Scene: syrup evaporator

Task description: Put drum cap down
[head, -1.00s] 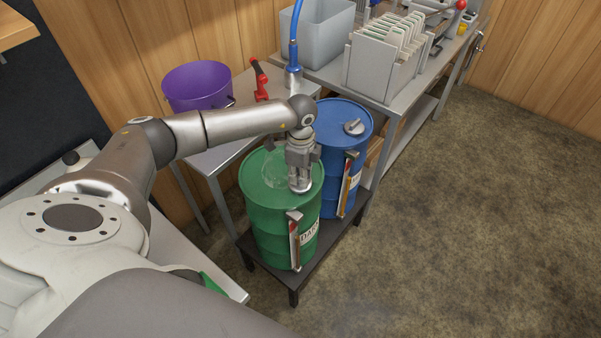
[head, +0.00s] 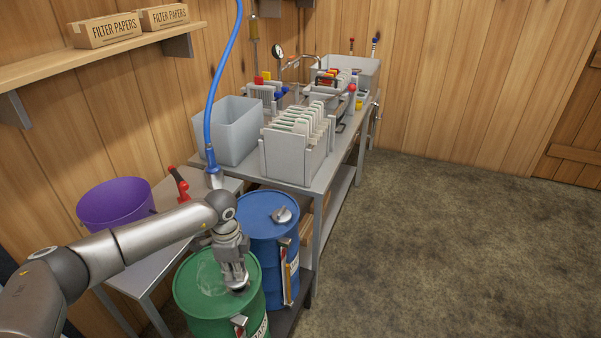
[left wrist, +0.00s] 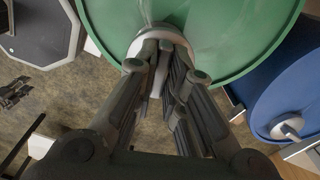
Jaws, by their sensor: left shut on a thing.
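My left gripper (head: 236,284) points down at the right part of the green drum's top (head: 205,282). It is shut on a pale grey round drum cap, which shows between and around the fingers in the left wrist view (left wrist: 187,43). The cap is at the rim side of the green lid; whether it touches the lid I cannot tell. The fingers hide much of it. A similar cap (head: 283,214) with a raised grip sits on the blue drum (head: 258,231). A small dark shape (left wrist: 15,92) at the left of the wrist view looks like my right gripper, its jaws unclear.
A purple tub (head: 115,207) and a red-handled tool (head: 180,185) are on the low table behind the drums. A blue hose (head: 213,95) hangs down close to my left wrist. A grey bench with a bin (head: 228,132) and rack (head: 296,150) stands behind. Floor at right is clear.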

